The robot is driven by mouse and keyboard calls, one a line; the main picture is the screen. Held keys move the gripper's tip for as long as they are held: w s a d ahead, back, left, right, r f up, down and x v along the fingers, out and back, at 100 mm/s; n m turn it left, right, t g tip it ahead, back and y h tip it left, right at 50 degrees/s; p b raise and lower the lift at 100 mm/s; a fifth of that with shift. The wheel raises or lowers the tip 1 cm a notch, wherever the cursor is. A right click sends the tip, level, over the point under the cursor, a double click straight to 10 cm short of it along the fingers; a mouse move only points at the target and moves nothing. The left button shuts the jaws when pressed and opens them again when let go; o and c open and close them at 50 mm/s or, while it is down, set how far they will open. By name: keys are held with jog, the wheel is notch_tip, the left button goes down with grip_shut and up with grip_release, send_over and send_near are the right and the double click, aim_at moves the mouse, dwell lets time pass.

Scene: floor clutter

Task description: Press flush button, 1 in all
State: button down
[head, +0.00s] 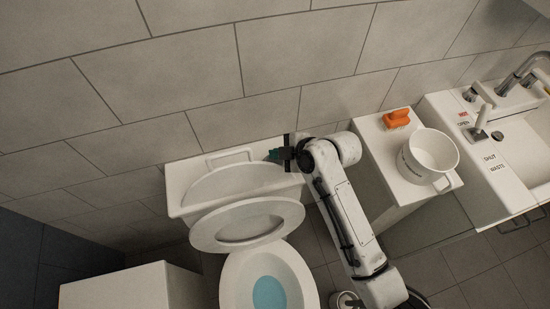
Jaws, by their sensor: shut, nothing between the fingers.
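The white toilet stands against the tiled wall in the head view, with its tank (182,185) behind the bowl (240,283). A raised white rectangular outline (230,158) shows at the back of the tank top; I cannot tell whether it is the flush button. No other button can be made out. My gripper (274,155) is shut and empty, with a dark body and teal tips pointing left. It is at the right end of the tank, over or close to its top; contact cannot be told. It hides part of the tank there.
The oval toilet lid (248,222) is raised in front of the tank. Right of my arm, a white cabinet holds an orange object (397,118) and a white mug (432,153). A sink (525,150) is far right. A white box (130,287) stands at lower left.

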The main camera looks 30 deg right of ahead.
aim_at(278, 162)
jog(key=shift+f, duration=0.1)
dwell(0.5)
jog(key=shift+f+b, duration=0.3)
jog(key=shift+f, duration=0.05)
jog(key=shift+f+b, duration=0.7)
jog(key=shift+f, duration=0.2)
dwell(1.0)
dwell(0.3)
jog(key=shift+r+p, duration=1.15)
jog(key=shift+r, duration=0.2)
jog(key=shift+r, duration=0.1)
notch_tip(278, 162, up, 5)
jog(key=p, duration=0.4)
dwell(0.3)
